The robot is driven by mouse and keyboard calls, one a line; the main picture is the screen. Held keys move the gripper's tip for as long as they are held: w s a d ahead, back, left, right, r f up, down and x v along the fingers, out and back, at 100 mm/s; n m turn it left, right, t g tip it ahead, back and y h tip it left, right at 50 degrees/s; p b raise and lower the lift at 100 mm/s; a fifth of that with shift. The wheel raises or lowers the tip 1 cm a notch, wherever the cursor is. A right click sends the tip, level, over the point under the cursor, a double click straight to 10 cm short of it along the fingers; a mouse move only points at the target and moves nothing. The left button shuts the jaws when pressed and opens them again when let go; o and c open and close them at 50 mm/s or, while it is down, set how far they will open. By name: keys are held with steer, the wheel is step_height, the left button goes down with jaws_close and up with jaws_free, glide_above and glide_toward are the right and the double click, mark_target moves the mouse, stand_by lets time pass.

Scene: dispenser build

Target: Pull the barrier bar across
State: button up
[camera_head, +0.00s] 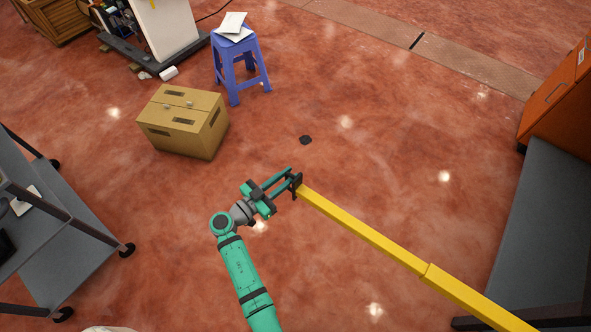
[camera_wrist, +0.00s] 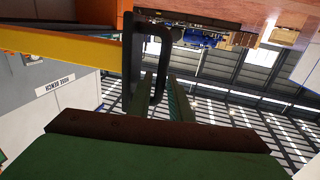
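The yellow barrier bar (camera_head: 365,232) runs from the lower right edge toward the middle of the head view, with a thicker sleeve (camera_head: 470,298) at its lower right part. At its free end is a black handle (camera_head: 298,187). My gripper (camera_head: 291,178) is at that handle, with its two green fingers reaching to it. In the wrist view the handle (camera_wrist: 128,62) is an upright loop, and the bar (camera_wrist: 60,45) leads off left. My fingers (camera_wrist: 160,88) stand on either side of the loop's right-hand upright and look closed on it. The exact contact is partly hidden.
A cardboard box (camera_head: 195,130) and a blue stool (camera_head: 235,65) stand on the floor beyond my gripper. A grey cart (camera_head: 75,240) is at left. An orange cabinet (camera_head: 558,100) is at right.

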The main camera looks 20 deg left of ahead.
steer(key=shift+x, duration=1.95)
steer(key=shift+c, duration=0.4)
jaws_close()
